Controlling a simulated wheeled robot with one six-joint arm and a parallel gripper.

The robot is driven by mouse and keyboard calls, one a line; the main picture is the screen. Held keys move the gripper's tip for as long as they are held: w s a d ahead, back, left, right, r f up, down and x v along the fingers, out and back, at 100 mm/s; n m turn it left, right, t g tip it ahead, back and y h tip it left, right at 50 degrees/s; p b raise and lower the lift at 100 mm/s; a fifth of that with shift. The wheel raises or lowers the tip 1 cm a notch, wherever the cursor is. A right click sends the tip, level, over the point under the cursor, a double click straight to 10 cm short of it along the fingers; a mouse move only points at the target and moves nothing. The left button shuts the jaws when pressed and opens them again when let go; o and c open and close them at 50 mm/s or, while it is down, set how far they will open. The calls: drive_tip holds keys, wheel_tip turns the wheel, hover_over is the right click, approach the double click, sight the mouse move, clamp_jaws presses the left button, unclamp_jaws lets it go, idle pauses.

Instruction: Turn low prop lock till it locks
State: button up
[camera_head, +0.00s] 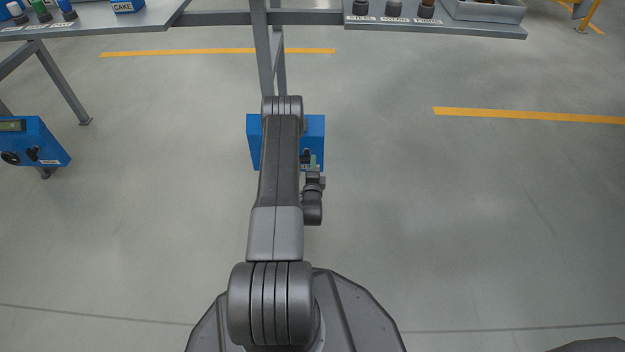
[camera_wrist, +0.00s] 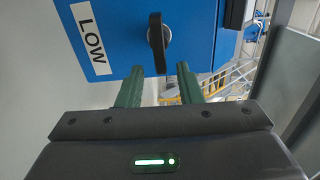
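The low prop lock is a black knob (camera_wrist: 158,42) on a blue box (camera_wrist: 115,40) with a white LOW label (camera_wrist: 90,37), seen in the wrist view. The knob's long bar runs along the picture's vertical. My gripper (camera_wrist: 160,75) has two green fingers, spread apart and empty. The fingertips are just short of the knob, one to each side of its lower end, with no contact that I can make out. In the head view the blue box (camera_head: 315,130) is mostly behind my arm, and my gripper (camera_head: 312,165) is small in front of it.
A grey post (camera_head: 262,50) rises behind the blue box. A shelf (camera_head: 90,22) with bottles is at the back left, another (camera_head: 440,28) at the back right. A blue control box (camera_head: 35,140) is at the left. The floor on the right is clear.

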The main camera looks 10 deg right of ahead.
sight(307, 157)
drive_tip(key=p+v, duration=0.3)
drive_tip(key=v, duration=0.8)
drive_tip(key=shift+w, duration=0.15)
drive_tip(key=b+x, duration=0.4)
drive_tip(key=x, duration=0.9)
drive_tip(key=shift+w+d+b, duration=0.15)
drive_tip(key=shift+w+b, duration=0.15)
drive_tip(key=shift+w, duration=0.05)
drive_tip(key=shift+s, duration=0.15)
drive_tip(key=p+v, duration=0.5)
drive_tip(key=v, duration=0.8)
drive_tip(key=b+x, duration=0.5)
drive_tip(key=x, duration=0.8)
drive_tip(key=shift+w, duration=0.25)
drive_tip(key=n, duration=0.2)
drive_tip(key=r+n, duration=0.1)
drive_tip(key=n, duration=0.2)
drive_tip(key=shift+s, duration=0.1)
